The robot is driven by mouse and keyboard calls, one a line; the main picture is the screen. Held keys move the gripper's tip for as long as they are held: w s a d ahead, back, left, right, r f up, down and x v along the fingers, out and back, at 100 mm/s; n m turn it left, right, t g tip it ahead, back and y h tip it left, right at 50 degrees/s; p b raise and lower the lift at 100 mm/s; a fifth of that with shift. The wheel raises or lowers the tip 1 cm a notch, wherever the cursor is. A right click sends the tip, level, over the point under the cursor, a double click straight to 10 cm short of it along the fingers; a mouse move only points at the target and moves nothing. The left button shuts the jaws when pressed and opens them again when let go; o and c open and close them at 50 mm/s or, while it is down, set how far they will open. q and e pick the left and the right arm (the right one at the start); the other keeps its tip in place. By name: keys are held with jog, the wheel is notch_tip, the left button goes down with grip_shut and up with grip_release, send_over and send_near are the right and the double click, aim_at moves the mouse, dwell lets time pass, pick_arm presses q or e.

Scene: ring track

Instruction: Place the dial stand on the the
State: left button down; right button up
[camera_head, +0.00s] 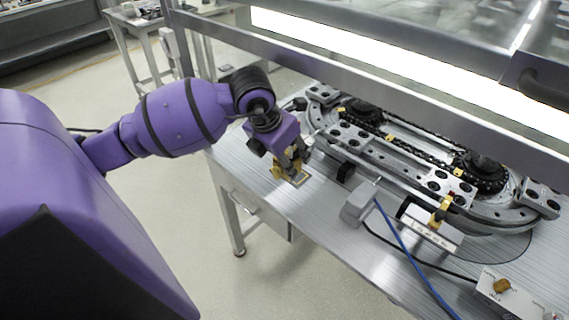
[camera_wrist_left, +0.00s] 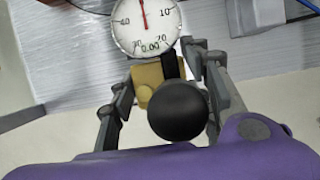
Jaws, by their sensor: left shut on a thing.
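The dial stand is a brass block (camera_wrist_left: 148,76) with a round white dial (camera_wrist_left: 146,24) and a black ball knob (camera_wrist_left: 177,112). In the wrist view, the fingers of my left gripper (camera_wrist_left: 163,84) stand on both sides of the block. The gripper is shut on the stand. In the head view, my left gripper (camera_head: 290,160) points down at the near left part of the bench, and some brass of the stand (camera_head: 281,164) shows between the fingers. I cannot tell whether the stand touches the bench. My right gripper is out of view.
The oval ring track (camera_head: 420,155) lies to the right on the metal bench (camera_head: 335,222). A small black block (camera_head: 346,171), a grey box (camera_head: 359,203) with cables and a white labelled box (camera_head: 510,290) stand in front of it. A metal frame bar (camera_head: 370,80) crosses above.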

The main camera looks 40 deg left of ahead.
pick_arm(q)
jog(key=w+a+f, duration=0.1)
jog(key=w+f, duration=0.1)
jog(key=w+a+f, duration=0.1)
jog(key=w+f, duration=0.1)
jog(key=w, duration=0.1)
jog(key=w+a+f, duration=0.1)
jog(key=w+f, duration=0.2)
jog(key=shift+w, duration=0.2)
jog(key=shift+w+a+f, duration=0.1)
jog(key=shift+f, duration=1.6)
jog(key=shift+f, duration=0.15)
jog(key=c, duration=0.9)
grip_release()
jog(key=shift+f, duration=0.1)
jog(key=shift+v, duration=3.9)
